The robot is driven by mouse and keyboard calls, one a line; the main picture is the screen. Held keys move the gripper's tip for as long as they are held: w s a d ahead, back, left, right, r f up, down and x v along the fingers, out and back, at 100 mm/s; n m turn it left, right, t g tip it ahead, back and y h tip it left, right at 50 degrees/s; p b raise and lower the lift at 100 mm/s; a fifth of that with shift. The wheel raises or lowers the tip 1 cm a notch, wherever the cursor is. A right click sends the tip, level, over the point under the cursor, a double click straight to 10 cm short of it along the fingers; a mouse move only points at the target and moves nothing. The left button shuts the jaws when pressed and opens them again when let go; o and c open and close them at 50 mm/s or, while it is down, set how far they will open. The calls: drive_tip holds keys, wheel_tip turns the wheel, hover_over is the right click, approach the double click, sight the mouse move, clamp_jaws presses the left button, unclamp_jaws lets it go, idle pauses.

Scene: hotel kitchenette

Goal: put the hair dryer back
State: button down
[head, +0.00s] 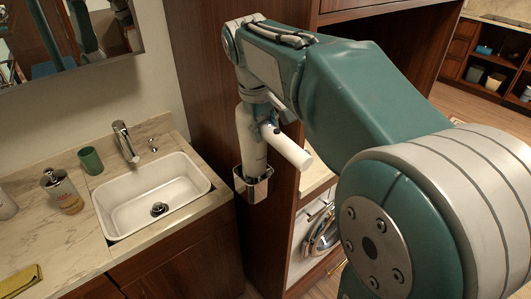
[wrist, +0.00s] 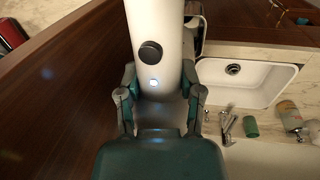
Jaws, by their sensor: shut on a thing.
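The white hair dryer (head: 252,145) hangs at my gripper (head: 269,128), its barrel upright and its handle (head: 291,149) sticking out to the lower right. In the wrist view the dryer (wrist: 160,28) shows a dark round button and a small lit one. My gripper (wrist: 158,88) is shut on it, one finger on each side. A metal holder (head: 255,190) sits at the dark wood panel, with the barrel's lower end at its opening. How deep the barrel sits in it is unclear. Part of the holder shows in the wrist view (wrist: 198,14).
A white sink (head: 150,198) with a tap (head: 124,142) is set in the counter left of the panel. A green cup (head: 90,160) and a soap bottle (head: 62,192) stand beside it. A wooden cabinet (head: 312,200) with an open niche stands to the right.

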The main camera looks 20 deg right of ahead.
sight(264, 154)
drive_tip(key=f, duration=0.2)
drive_tip(key=shift+s+a+f, duration=0.1)
drive_tip(key=shift+a+f, duration=0.2)
drive_tip(key=shift+a, duration=0.05)
wheel_tip(264, 154, down, 4)
drive_tip(key=shift+d, duration=0.1)
drive_tip(key=shift+d+f, duration=0.1)
drive_tip(key=shift+c, duration=1.2)
unclamp_jaws()
wheel_tip(264, 154, up, 12)
drive_tip(key=a, duration=0.2)
drive_tip(key=s+a+f+m+t+y, duration=0.1)
drive_tip(key=s+f+t, duration=0.1)
drive_tip(key=s+f, duration=0.4)
drive_tip(key=s+f+m+t+y, duration=0.1)
drive_tip(key=s+f, duration=0.5)
drive_tip(key=s, duration=0.6)
drive_tip(key=shift+s+a+f+m+t, duration=0.3)
drive_tip(key=shift+a+f+m+t, duration=0.1)
drive_tip(key=shift+m+t, duration=0.4)
